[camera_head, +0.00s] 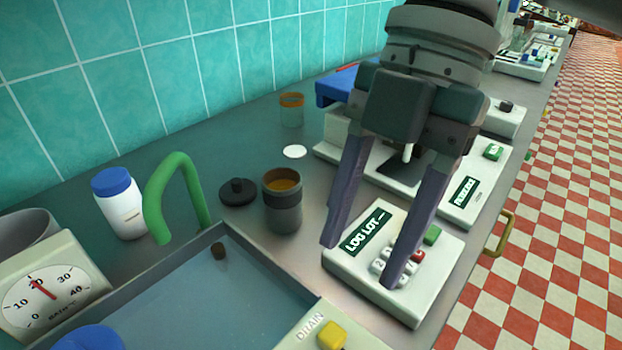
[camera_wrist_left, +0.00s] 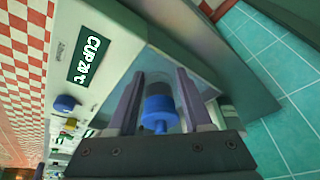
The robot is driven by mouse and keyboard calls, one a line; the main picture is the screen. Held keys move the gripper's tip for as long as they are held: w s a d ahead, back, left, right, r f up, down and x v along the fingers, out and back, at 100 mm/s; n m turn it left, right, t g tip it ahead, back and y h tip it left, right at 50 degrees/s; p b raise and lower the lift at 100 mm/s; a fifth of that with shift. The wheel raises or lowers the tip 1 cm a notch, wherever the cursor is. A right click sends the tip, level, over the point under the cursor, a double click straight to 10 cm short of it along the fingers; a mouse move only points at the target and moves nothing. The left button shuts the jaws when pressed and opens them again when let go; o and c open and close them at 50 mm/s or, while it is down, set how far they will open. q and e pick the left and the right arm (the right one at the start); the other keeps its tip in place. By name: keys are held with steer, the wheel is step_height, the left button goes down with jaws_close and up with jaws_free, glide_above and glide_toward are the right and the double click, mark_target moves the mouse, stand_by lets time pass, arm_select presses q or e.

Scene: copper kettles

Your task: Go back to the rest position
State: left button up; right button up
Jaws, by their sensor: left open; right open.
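My right gripper (camera_head: 362,262) shows in the head view, reaching down from the top. Its two dark fingers are spread wide with nothing between them, over the white LOG LOT keypad box (camera_head: 345,262). I cannot tell whether the fingertips touch the box. My left gripper (camera_wrist_left: 159,78) shows only in the left wrist view, with its fingers apart. A blue knobbed part (camera_wrist_left: 159,108) with a dark cylinder appears in the gap between the fingers; its distance from them is unclear.
A dark cup (camera_head: 283,210) with amber contents stands beside a black lid (camera_head: 238,192). A water basin (camera_head: 200,290), green spout (camera_head: 160,195), blue-capped jar (camera_head: 122,208) and dial gauge (camera_head: 45,290) are at left. A CUP panel (camera_wrist_left: 95,60) is in the wrist view. Checkered floor (camera_head: 560,230) is open at right.

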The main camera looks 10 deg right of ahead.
steer(key=shift+d+r, duration=0.1)
steer(key=shift+r, duration=0.25)
